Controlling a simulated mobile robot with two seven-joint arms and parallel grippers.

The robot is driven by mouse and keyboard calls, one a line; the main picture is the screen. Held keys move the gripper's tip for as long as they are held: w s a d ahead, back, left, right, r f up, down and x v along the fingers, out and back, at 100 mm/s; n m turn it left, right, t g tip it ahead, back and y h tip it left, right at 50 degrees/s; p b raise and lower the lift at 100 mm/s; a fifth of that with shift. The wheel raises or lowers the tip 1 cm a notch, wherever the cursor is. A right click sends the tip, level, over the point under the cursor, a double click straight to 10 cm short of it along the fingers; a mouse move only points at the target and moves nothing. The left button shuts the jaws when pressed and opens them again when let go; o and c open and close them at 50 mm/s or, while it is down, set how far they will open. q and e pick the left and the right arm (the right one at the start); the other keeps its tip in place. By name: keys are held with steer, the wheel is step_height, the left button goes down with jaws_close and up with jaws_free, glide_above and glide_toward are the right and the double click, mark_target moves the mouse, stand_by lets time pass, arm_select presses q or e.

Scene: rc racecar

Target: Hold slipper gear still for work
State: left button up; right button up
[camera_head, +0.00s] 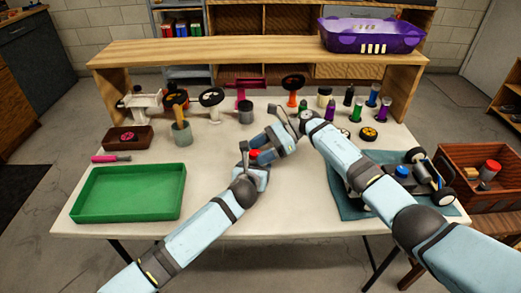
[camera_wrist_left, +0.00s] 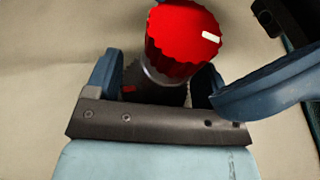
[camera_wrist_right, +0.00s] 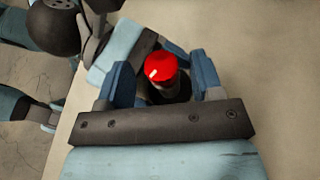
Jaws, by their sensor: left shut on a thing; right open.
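A red ribbed knob with a white mark (camera_head: 254,153) stands on a dark, round part, apparently the slipper gear, at the middle front of the white table. My left gripper (camera_wrist_left: 152,78) is shut on the dark part, under the red knob. My right gripper (camera_wrist_right: 163,68) reaches in from the right and is open, with its fingers on either side of the red-topped piece. One right finger also shows close to the knob in the left wrist view. The gear's lower part is hidden by the fingers, so its teeth cannot be made out clearly.
A green tray (camera_head: 128,211) lies front left, with a pink-handled tool (camera_head: 110,158) behind it. An RC car (camera_head: 432,182) sits on a teal mat (camera_head: 350,209) at right. Several wheels, bottles and parts line the back. The table's front middle is clear.

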steer(key=c, duration=0.9)
steer(key=shift+c, duration=0.2)
steer(key=shift+t, duration=0.3)
steer(key=m+t, duration=0.2)
steer(key=s+m+t, duration=0.1)
steer(key=m+t, duration=0.2)
steer(key=shift+d+f+t, duration=0.1)
steer(key=shift+t, duration=0.2)
steer(key=m+t, duration=0.2)
steer(key=m+t+h, duration=0.1)
steer(key=m+t, duration=0.1)
steer(key=m+t+h, duration=0.1)
steer(key=shift+s+a+m+t, duration=0.25)
steer(key=shift+s+m+t, duration=0.15)
steer(key=o, duration=0.9)
